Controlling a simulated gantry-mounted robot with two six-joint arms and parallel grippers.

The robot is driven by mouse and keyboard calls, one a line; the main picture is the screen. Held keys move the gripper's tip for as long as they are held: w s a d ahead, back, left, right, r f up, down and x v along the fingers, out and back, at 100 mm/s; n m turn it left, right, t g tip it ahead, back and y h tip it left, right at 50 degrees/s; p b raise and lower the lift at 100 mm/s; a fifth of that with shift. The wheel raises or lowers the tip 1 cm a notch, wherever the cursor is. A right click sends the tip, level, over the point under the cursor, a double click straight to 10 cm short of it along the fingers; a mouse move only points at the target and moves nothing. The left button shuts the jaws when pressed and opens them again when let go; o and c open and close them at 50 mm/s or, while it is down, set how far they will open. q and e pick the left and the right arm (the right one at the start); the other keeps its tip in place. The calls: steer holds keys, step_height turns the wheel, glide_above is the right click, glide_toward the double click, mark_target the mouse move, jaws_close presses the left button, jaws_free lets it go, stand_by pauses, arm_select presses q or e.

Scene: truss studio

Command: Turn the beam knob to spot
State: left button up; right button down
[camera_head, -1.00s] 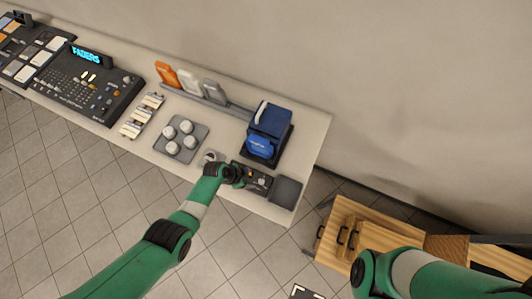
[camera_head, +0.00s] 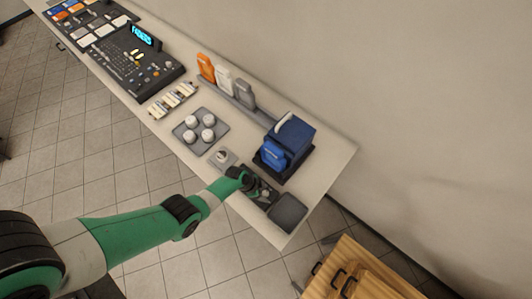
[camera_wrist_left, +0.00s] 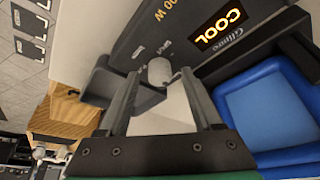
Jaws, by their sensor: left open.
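My left gripper (camera_head: 247,182) reaches over the dark control panel (camera_head: 268,197) near the table's right end. In the left wrist view, the gripper (camera_wrist_left: 159,78) is open, with one finger on each side of a pale round knob (camera_wrist_left: 160,70). I cannot tell whether the fingers touch it. The knob stands on the black panel (camera_wrist_left: 140,28), beside small white print that is hard to read. An orange "COOL" display (camera_wrist_left: 222,28) is lit on this panel. The gripper hides part of the panel in the head view. My right gripper is not in view.
A blue case (camera_head: 293,138) stands close behind the panel. A grey tray (camera_head: 287,211) lies to its right, and a small plate with a knob (camera_head: 222,156) to its left. A pad with several white knobs (camera_head: 201,128) and a mixer (camera_head: 132,62) are farther left.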

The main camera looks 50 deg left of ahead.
arm_select(q)
steer(key=shift+c, duration=0.2)
jaws_close()
